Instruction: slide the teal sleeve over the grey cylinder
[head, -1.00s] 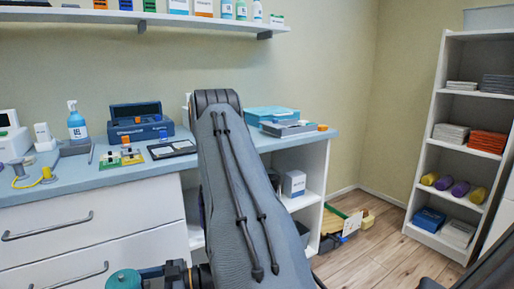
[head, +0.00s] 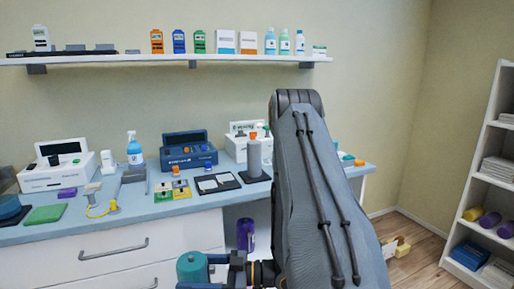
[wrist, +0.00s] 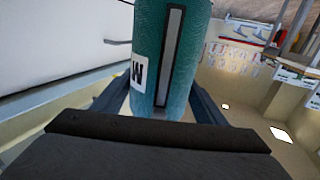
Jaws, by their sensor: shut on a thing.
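The teal sleeve (head: 191,268) is held upright by my gripper (head: 212,268) at the bottom of the head view, in front of the drawers and below counter height. The grey cylinder (head: 253,158) stands upright on a dark base on the counter, just left of my arm. The sleeve is apart from it, lower and to its left.
The blue counter (head: 135,205) also carries a blue case (head: 188,152), a spray bottle (head: 134,150), a dark-framed pad (head: 218,183) and a yellow-and-green block set (head: 173,190). A wall shelf (head: 160,58) runs above. A white rack (head: 488,170) stands at right.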

